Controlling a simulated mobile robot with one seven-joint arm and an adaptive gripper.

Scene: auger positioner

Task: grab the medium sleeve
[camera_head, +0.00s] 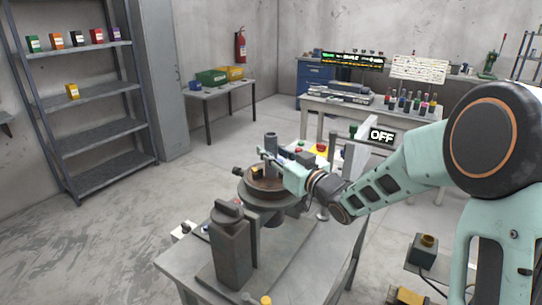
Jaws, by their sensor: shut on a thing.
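My gripper (266,157) reaches in from the right over the round brown turntable (262,186) of the positioner on the near bench. Its jaws are shut on a small part, which I take to be the medium sleeve; the fingers partly hide it. A small brass-coloured piece (257,173) shows just below the fingertips, at the turntable. At this size I cannot tell whether it touches the turntable. A grey upright cylinder (271,138) stands right behind the fingers.
A dark grey block-shaped unit (230,245) stands at the front of the near bench (185,262). Shelves (85,95) are at the left wall. The floor at left is clear.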

